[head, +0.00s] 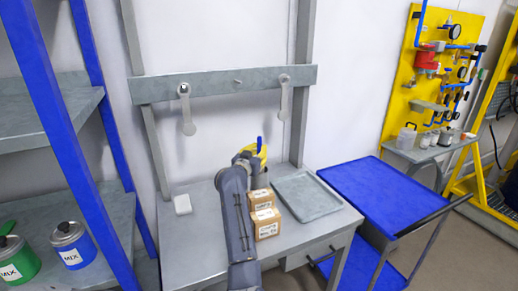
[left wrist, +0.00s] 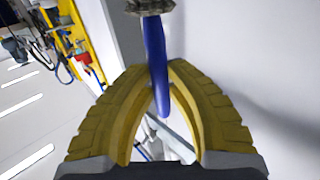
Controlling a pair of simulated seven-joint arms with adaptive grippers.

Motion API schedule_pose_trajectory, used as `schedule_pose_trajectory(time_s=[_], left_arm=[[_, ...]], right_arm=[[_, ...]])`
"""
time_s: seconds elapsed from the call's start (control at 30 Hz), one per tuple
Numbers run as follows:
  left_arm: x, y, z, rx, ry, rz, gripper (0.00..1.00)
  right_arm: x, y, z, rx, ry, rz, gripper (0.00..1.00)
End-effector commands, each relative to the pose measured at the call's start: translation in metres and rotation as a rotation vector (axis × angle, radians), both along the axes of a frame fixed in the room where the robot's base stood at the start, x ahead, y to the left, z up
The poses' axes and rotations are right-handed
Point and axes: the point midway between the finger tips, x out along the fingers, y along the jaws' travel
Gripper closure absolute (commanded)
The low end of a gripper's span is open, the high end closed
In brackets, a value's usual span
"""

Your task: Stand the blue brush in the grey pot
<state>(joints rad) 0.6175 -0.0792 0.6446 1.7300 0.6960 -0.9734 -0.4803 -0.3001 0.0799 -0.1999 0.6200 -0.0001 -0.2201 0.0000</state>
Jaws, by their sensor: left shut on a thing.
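The blue brush (left wrist: 155,55) is held between the yellow fingers of my left gripper (left wrist: 159,75) in the left wrist view. Its grey-brown bristle head (left wrist: 148,6) is at the top edge of that view. In the head view my left gripper (head: 254,156) is over the back of the grey table, and a short blue piece of the brush (head: 259,144) sticks up above it. I cannot make out the grey pot in either view; my arm covers part of the table. My right gripper is not in view.
Two cardboard boxes (head: 266,222) stand right of my arm, beside a grey tray (head: 307,195). A small white object (head: 182,204) lies on the grey table (head: 196,240) at left. A blue cart (head: 384,199) stands at right. The left front of the table is clear.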

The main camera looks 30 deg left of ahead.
Motion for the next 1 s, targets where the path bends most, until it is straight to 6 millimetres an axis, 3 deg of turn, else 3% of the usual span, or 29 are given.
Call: schedule_pose_trajectory(time_s=[0.43,0.47,0.67,1.0], left_arm=[[0.0,0.0002,-0.0017,0.0,-0.001,0.0,1.0],[0.0,0.0002,-0.0017,0.0,-0.001,0.0,0.84],[-0.0001,0.0003,-0.0018,0.0,-0.001,0.0,0.61],[-0.0038,0.0,-0.0024,0.001,0.0,0.001,0.61]], right_arm=[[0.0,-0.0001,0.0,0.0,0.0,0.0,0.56],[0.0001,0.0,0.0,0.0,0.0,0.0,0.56],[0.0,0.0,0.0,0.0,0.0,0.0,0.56],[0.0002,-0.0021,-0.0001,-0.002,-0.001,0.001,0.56]])
